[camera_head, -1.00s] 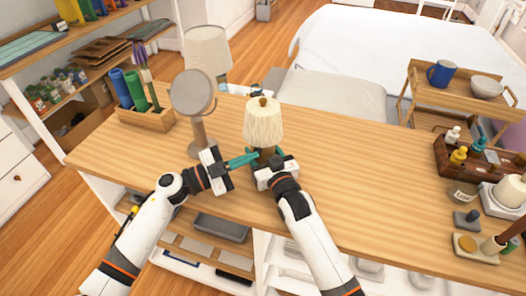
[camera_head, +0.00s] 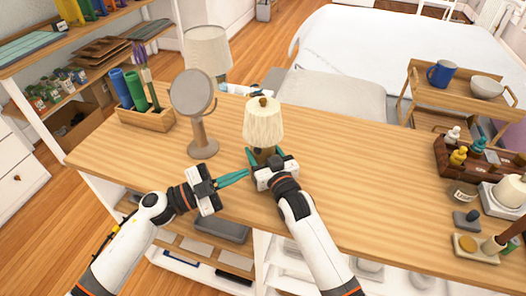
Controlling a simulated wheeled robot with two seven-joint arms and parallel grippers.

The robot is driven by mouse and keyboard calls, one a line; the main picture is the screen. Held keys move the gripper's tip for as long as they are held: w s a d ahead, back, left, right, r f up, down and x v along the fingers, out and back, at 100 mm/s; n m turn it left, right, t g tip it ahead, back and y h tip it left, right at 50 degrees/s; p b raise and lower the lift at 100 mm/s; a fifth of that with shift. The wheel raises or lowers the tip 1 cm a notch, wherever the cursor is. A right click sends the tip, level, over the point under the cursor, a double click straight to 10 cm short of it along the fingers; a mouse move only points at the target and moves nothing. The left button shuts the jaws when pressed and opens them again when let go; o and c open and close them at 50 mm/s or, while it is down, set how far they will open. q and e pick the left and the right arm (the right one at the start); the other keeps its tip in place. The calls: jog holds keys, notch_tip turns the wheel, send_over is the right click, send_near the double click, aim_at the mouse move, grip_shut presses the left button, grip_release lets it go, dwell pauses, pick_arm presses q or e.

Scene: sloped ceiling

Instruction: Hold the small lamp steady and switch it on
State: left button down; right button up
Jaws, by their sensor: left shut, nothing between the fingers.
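The small lamp (camera_head: 263,122) stands upright on the wooden table (camera_head: 350,190), with a cream pleated shade and a brown knob on top. My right gripper (camera_head: 262,156) is at the lamp's base, with a teal finger on each side of it; the hand hides most of the base, so I cannot tell how firmly the fingers touch it. My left gripper (camera_head: 246,173) is shut and empty, its teal fingers pointing right toward the base, with a small gap between. I see no glow from the shade, and no switch shows.
A round mirror on a stand (camera_head: 194,105) is close behind my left gripper. A larger lamp (camera_head: 207,52) stands behind it. A wooden holder (camera_head: 146,117) with bottles and brushes is at left. Bottles in a tray (camera_head: 470,160) and small jars crowd the right end. The table's middle right is clear.

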pick_arm(q)
jog(key=shift+s+a, duration=0.15)
jog(key=shift+s, duration=0.35)
pick_arm(e)
jog(key=o, duration=1.3)
jog(key=v, duration=1.2)
jog(key=shift+f, duration=0.1)
